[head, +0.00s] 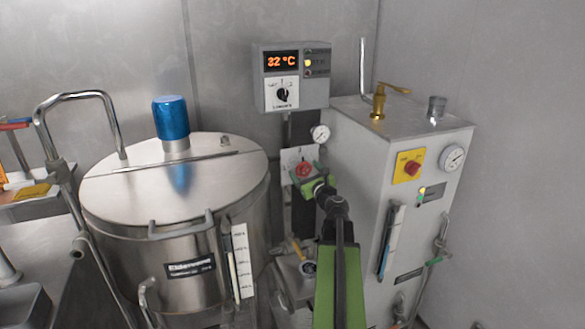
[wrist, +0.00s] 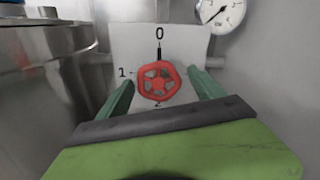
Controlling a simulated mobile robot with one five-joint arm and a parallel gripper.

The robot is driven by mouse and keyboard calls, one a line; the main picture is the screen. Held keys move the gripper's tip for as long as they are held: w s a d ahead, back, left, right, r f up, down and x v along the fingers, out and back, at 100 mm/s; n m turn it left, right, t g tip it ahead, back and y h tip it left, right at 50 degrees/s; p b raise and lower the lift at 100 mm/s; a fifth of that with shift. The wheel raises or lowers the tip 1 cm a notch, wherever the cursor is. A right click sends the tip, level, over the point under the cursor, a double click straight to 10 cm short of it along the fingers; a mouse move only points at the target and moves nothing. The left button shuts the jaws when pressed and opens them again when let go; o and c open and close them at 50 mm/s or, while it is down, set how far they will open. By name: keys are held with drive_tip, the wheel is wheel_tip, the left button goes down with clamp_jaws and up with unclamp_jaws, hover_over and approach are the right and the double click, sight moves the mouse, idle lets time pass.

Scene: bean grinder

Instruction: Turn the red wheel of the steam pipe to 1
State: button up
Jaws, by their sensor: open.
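The red wheel (wrist: 158,81) is a small round handwheel with spokes, mounted in front of a white plate (wrist: 190,45) in the wrist view. A black pointer at its top points up at the 0. The mark 1 is at its left, and a lower mark is mostly hidden behind the wheel. In the head view the red wheel (head: 304,169) shows just beyond my gripper. My gripper (wrist: 162,92) is open, with one green finger on the left and one on the right of the wheel. I cannot tell whether either finger touches it.
A pressure gauge (head: 320,133) sits above the plate. A grey control box (head: 290,77) reads 32 °C. The steel kettle (head: 175,200) stands close on the left, and a grey boiler cabinet (head: 400,150) with a brass valve (head: 379,102) stands on the right.

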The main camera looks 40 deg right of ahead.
drive_tip(key=shift+w+d, duration=0.3)
drive_tip(key=shift+w, duration=0.1)
